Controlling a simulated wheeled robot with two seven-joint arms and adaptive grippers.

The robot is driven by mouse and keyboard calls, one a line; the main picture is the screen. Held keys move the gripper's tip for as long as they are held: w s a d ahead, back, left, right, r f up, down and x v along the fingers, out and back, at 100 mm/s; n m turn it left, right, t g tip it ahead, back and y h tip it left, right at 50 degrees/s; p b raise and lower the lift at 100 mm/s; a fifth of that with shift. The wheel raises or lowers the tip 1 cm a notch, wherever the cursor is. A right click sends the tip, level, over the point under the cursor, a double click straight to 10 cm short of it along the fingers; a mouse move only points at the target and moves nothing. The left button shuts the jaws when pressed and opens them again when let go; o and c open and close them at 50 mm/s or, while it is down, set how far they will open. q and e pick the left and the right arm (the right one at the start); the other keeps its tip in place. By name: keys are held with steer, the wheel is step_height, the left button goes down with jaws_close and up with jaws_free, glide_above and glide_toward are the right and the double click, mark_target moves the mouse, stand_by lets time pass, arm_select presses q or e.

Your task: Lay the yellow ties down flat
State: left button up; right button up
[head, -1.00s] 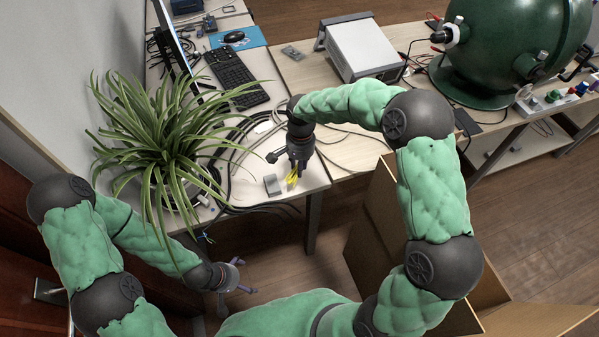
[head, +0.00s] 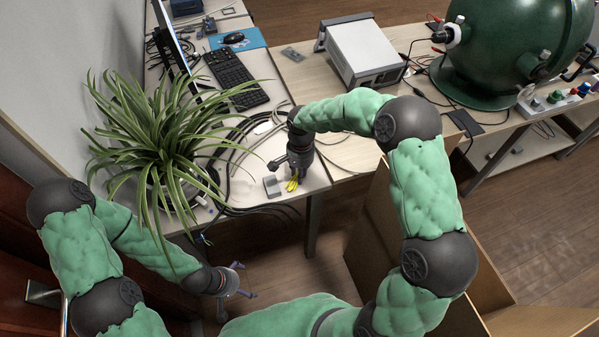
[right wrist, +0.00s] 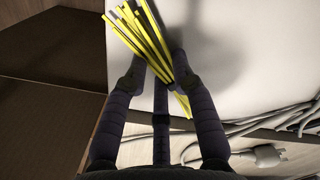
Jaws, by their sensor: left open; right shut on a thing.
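The yellow ties (head: 292,184) are a loose bundle of thin strips at the front corner of the light desk. They also show in the right wrist view (right wrist: 145,32), where they fan out over the pale desk top. My right gripper (head: 296,172) points down and is shut on the bundle; its fingers (right wrist: 158,80) sit on both sides of the strips. The ties are at or very near the desk surface; I cannot tell whether they touch it. My left gripper (head: 238,280) is open and empty, low in front of the desk.
A small grey block (head: 272,186) stands just left of the ties. Black and grey cables (head: 235,165) lie behind, and a plug (right wrist: 268,155) shows in the wrist view. A leafy plant (head: 160,140) fills the desk's left. The desk edge is close to the ties.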

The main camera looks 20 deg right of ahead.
steer(key=shift+f, duration=0.2)
steer(key=o, duration=0.9)
steer(key=shift+o, duration=0.2)
steer(key=shift+r, duration=0.1)
steer(key=shift+r, duration=0.35)
step_height(320, 180, up, 12)
steer(key=p, duration=0.4)
steer(key=shift+w+d+r, duration=0.2)
steer(key=shift+d, duration=0.05)
